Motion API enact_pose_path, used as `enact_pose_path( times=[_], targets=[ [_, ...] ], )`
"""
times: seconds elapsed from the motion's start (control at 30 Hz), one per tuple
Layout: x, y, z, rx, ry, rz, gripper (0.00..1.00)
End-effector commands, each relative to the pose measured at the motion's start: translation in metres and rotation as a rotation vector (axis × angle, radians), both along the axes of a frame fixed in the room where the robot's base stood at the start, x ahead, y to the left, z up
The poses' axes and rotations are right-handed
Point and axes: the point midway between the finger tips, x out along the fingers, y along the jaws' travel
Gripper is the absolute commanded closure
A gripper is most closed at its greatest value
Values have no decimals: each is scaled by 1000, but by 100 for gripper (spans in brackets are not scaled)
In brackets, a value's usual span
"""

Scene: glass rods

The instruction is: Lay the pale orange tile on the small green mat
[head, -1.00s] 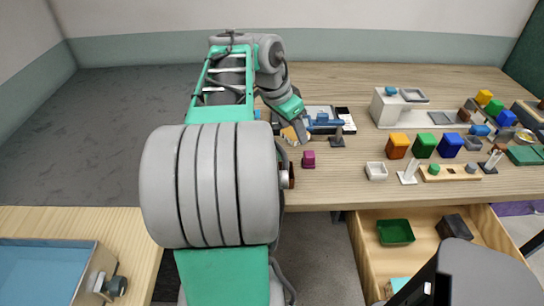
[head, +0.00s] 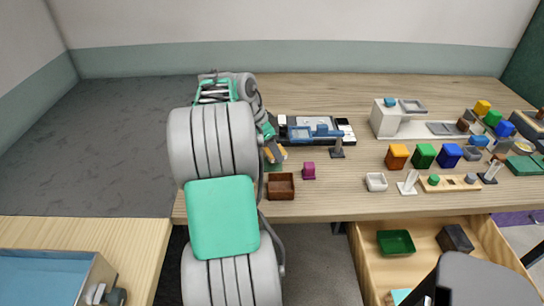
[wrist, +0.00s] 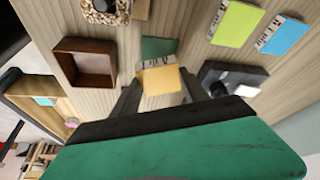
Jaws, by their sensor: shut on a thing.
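The pale orange tile (wrist: 158,80) is between the two fingers of my gripper (wrist: 160,88) in the wrist view, and my gripper is shut on it. In the head view, my gripper (head: 271,150) is low over the table's left part, with a sliver of the orange tile showing. The small dark green mat (wrist: 158,46) shows just beyond the tile in the wrist view, partly covered by it. A striped strip lies between their coloured faces. In the head view, only a bit of the mat (head: 274,167) shows below my gripper. I cannot tell whether tile and mat touch.
A brown open box (head: 281,187) stands close to the mat, nearer the table's front edge. A magenta block (head: 308,171) is to its right. A dark tray with blue and white things (head: 318,130) lies behind. In the wrist view, light green (wrist: 237,24) and blue (wrist: 286,38) pieces lie apart.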

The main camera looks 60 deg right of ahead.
Motion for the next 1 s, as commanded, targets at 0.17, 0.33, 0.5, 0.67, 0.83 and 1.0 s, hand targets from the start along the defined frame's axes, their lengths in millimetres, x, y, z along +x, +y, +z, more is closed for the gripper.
enact_pose_path(
  times=[0.17, 0.33, 0.5, 0.67, 0.83, 1.0],
  targets=[
    [4, -1, -30, 2, 2, 0, 100],
    [5, -1, -36, 0, 0, 1, 100],
    [4, -1, -39, 0, 0, 1, 100],
    [4, -1, -40, 1, 1, 1, 39],
    [4, -1, -39, 1, 1, 1, 26],
    [4, -1, -39, 1, 1, 1, 26]
  ],
)
